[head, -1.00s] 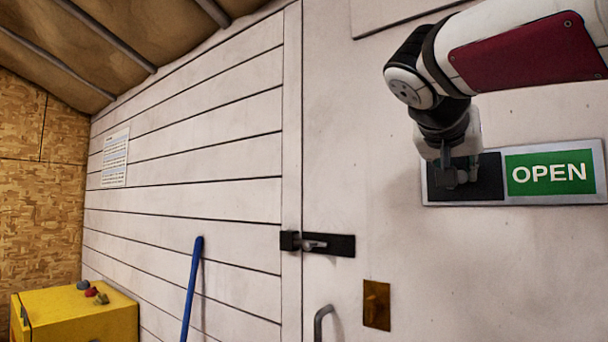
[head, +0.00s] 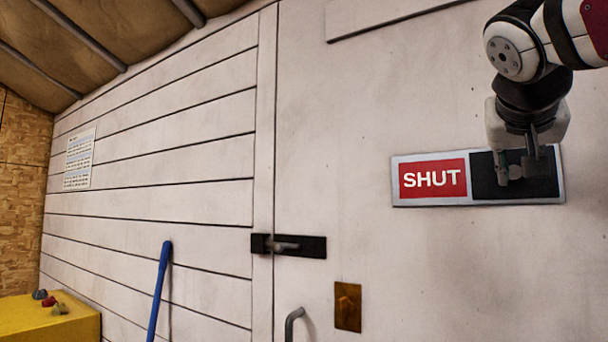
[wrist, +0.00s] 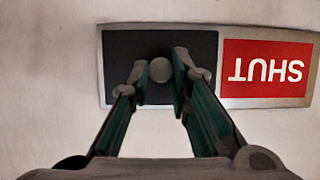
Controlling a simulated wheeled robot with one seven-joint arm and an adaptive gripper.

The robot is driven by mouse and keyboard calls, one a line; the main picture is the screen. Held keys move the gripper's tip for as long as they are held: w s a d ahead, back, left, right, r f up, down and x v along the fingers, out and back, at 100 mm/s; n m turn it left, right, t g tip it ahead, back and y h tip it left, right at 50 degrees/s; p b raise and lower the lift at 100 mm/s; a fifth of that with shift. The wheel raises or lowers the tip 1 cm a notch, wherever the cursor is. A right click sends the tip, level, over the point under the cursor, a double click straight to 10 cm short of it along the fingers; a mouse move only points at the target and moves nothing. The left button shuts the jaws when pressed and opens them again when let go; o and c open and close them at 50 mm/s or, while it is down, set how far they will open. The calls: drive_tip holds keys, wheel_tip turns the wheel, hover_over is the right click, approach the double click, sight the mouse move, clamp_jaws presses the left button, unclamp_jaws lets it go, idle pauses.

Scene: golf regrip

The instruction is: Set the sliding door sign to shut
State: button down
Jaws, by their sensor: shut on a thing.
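The sliding door sign (head: 400,190) is fixed on the white door at the right of the head view. Its red SHUT panel (head: 432,179) shows at the left, and its dark slider (head: 484,186) covers the right half. My gripper (head: 524,172) is in front of the slider. In the wrist view the sign appears upside down, with the SHUT panel (wrist: 266,68) at the right and the dark slider (wrist: 122,45) at the left. My gripper (wrist: 160,72) has its fingertips on either side of the round grey knob (wrist: 160,69) and is shut on it.
A bolt latch (head: 288,245), a brown plate with a knob (head: 347,306) and a grey handle (head: 291,322) are on the door, lower left of the sign. A blue pole (head: 160,290) leans on the wall by a yellow cabinet (head: 55,322). The door around the sign is clear.

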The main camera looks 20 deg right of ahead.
drive_tip(key=shift+s+d, duration=0.15)
drive_tip(key=c, duration=1.5)
unclamp_jaws()
drive_tip(key=shift+o, duration=0.2)
drive_tip(key=v, duration=1.2)
drive_tip(key=w+a+f+n+g+y+p, duration=0.1)
drive_tip(key=a+f+n+y+p, duration=0.25)
drive_tip(key=a+f, duration=0.65)
drive_tip(key=a+f+n+g+y+p, duration=0.1)
drive_tip(key=a+f+n+y+p, duration=0.3)
drive_tip(key=f, duration=1.1)
drive_tip(key=s+a+f+n+g+y, duration=0.2)
drive_tip(key=s+a+f, duration=0.3)
drive_tip(key=f, duration=0.5)
drive_tip(key=shift+s+a+f+n+y, duration=0.2)
drive_tip(key=shift+s+n+y, duration=0.15)
drive_tip(key=shift+y, duration=0.2)
